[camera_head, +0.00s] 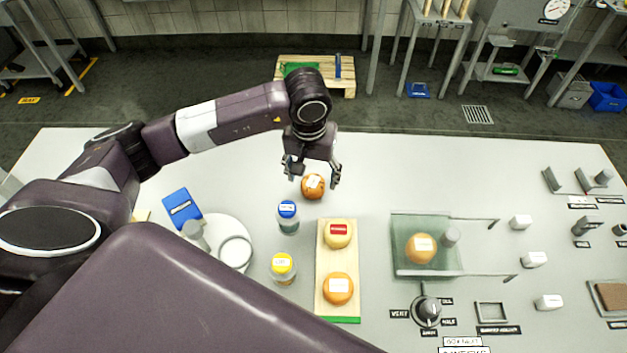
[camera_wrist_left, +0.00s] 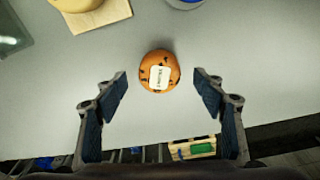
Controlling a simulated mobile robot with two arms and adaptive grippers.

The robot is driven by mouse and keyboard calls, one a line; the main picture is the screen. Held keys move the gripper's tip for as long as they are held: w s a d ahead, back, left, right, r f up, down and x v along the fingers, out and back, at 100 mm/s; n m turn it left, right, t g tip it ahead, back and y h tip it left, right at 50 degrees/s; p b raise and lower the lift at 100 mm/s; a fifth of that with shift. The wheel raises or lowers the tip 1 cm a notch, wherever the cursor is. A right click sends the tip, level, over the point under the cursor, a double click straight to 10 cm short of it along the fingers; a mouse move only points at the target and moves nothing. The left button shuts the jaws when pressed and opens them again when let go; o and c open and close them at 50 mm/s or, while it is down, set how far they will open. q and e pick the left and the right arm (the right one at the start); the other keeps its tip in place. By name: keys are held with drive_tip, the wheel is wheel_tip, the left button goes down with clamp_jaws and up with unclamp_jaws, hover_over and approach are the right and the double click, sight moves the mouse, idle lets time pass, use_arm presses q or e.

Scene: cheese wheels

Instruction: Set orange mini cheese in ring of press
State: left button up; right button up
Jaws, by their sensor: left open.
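My left gripper (camera_head: 312,174) is open above the table, its fingers pointing down at a small round orange cheese with dark specks and a white label (camera_head: 313,187). In the left wrist view that speckled cheese (camera_wrist_left: 159,71) lies between and just beyond the open fingertips, apart from both. A plain orange mini cheese with a white label (camera_head: 338,288) sits on the near part of a wooden board (camera_head: 324,308). A yellow cheese with a red label (camera_head: 338,234) sits behind it. A pale ring (camera_head: 235,252) lies on a round white base at left; I cannot tell if it is the press ring. My right gripper is not visible.
Blue-lidded (camera_head: 287,216) and yellow-lidded (camera_head: 283,268) jars stand left of the board. A blue box (camera_head: 182,208) lies at left.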

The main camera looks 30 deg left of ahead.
use_arm(q)
drive_tip(key=shift+w+f, duration=0.2)
drive_tip(key=shift+f, duration=1)
drive_tip(key=c, duration=1.4)
drive_tip(key=shift+r, duration=0.15)
